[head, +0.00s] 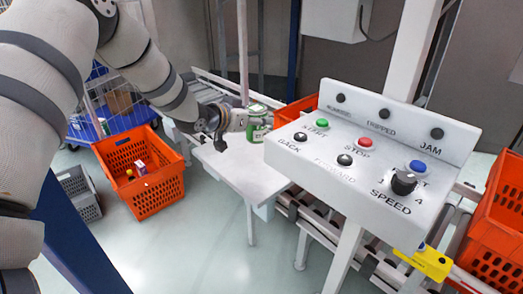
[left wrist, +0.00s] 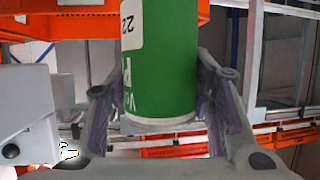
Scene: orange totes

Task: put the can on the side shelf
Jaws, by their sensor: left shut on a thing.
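A green can (head: 256,124) with a white label is held by my left gripper (head: 250,122) above the far part of a white side shelf (head: 250,175) in the head view. In the left wrist view the green can (left wrist: 158,60) fills the space between the two fingers of my left gripper (left wrist: 160,100). The fingers touch it on both sides. Whether the can's base touches the shelf cannot be told. My right gripper is not in view.
A white control panel (head: 345,150) with buttons stands right of the shelf. An orange tote (head: 140,165) with small items sits at left, beside a grey crate (head: 78,190). Another orange tote (head: 500,225) is at the right edge. The shelf's near part is bare.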

